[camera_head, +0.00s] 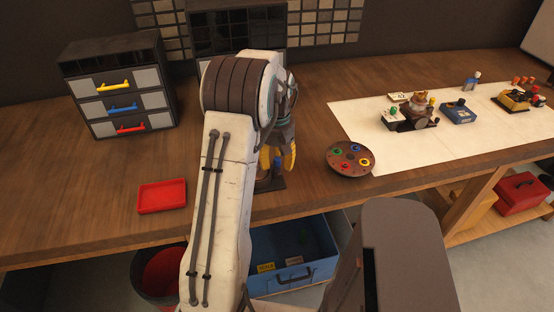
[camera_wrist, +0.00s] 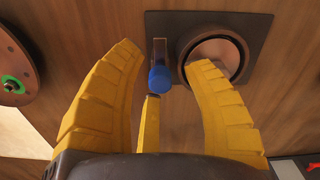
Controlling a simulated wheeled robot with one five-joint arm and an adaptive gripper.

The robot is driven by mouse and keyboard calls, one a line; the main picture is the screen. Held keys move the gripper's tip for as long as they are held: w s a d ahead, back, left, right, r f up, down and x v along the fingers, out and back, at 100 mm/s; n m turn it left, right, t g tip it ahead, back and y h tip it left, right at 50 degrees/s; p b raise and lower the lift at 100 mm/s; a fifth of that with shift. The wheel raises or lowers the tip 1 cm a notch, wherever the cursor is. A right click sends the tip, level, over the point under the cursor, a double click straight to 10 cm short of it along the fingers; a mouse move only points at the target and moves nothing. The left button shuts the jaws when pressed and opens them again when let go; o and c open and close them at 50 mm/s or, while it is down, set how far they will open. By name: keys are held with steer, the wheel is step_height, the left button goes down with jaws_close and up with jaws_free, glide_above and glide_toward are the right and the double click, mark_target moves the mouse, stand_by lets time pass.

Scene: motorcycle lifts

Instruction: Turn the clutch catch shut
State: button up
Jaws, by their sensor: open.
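A dark square plate (camera_wrist: 262,30) is fixed on the wooden bench, with a short upright lever with a blue knob (camera_wrist: 160,78) and a round, pale-faced, dark-rimmed part (camera_wrist: 213,58) beside it. The lever looks like the clutch catch; I cannot tell its turned position. My gripper (camera_wrist: 163,62) is open, its yellow fingers pointing at the plate. The blue knob shows between the fingers; I see no clear contact. In the head view, my gripper (camera_head: 278,158) hangs above the plate (camera_head: 272,185) near the bench's front edge, and my arm hides part of it.
A round palette with coloured knobs (camera_head: 351,158) lies close to the right of my gripper. A red tray (camera_head: 162,196) and a drawer cabinet (camera_head: 121,100) are on the left. A white mat (camera_head: 455,145) holds several small items. A blue bin (camera_head: 310,240) is below the bench.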

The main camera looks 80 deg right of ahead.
jaws_close()
stand_by(0.4)
steer(key=shift+m, duration=0.3)
steer(key=m, duration=0.3)
steer(key=shift+m+b, duration=0.3)
steer(key=shift+m, duration=0.1)
steer(key=m, duration=0.4)
steer(key=shift+a+f+m, duration=0.1)
steer(key=shift+m, duration=0.2)
steer(key=m, duration=0.4)
steer(key=shift+b, duration=0.3)
steer(key=m, duration=0.4)
steer(key=shift+m, duration=0.6)
